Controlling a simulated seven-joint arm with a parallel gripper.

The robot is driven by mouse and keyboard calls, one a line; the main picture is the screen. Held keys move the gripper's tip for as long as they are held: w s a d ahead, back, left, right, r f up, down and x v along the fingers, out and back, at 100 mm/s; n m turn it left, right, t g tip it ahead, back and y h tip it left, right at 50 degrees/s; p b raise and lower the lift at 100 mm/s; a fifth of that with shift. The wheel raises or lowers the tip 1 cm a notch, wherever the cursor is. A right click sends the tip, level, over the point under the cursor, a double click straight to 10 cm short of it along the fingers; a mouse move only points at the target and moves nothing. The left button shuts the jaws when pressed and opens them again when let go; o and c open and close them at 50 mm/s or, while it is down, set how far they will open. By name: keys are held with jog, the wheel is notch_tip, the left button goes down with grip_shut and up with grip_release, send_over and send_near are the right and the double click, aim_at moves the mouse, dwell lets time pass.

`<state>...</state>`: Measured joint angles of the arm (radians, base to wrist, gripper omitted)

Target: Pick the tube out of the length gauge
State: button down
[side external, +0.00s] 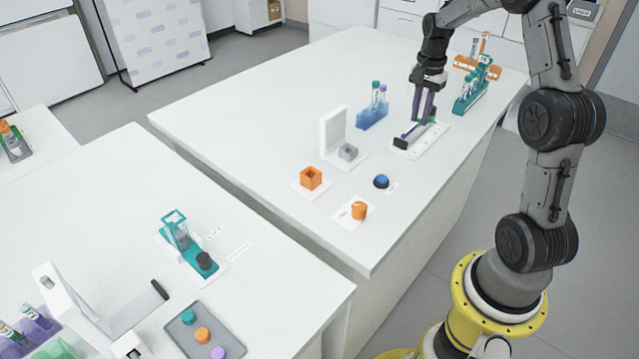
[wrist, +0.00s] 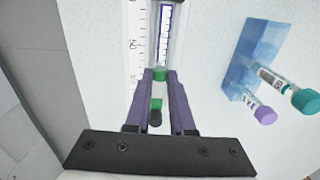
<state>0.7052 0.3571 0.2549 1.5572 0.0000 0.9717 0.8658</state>
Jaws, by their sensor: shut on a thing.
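The length gauge (side external: 408,153) is a white plate lying on the far bench, with a dark block at its near-left end. In the wrist view its printed scale (wrist: 139,45) runs beside a channel. The tube (wrist: 172,30) lies along that channel, with a green cap (wrist: 159,75) at its near end. My gripper (wrist: 160,76) points down over the gauge, its purple fingers closed on the tube at the cap. The fingers hide part of the cap. A smaller green piece with a dark end (wrist: 155,118) shows between the fingers, nearer the palm.
A blue rack (side external: 372,118) with capped tubes stands left of the gauge. A teal rack (side external: 470,97) and an orange rack (side external: 479,68) stand behind right.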

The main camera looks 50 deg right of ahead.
jog(key=shift+r, duration=3.55)
